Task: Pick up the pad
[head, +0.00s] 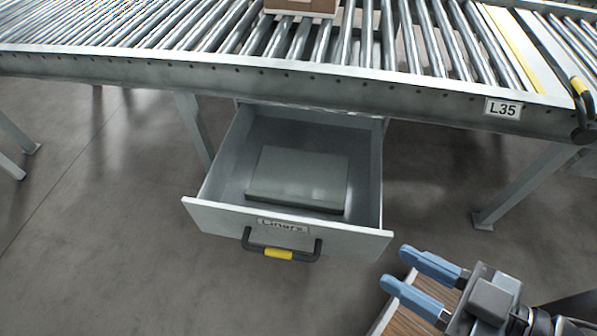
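The pad (298,180) is a flat grey-green rectangular block. It lies on the floor of an open drawer (222,211) labelled "Liners", under the roller conveyor. My gripper (394,268) is at the lower right, with two blue fingers spread apart and nothing between them. It is outside the drawer, to the right of and nearer than the drawer's front panel, apart from the pad.
The drawer's front has a black handle with a yellow grip (279,254). The conveyor's side rail (300,84) runs above the drawer's back. A cardboard box (301,6) sits on the rollers. A wood-topped surface (392,318) is below my gripper. Conveyor legs (525,184) stand either side.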

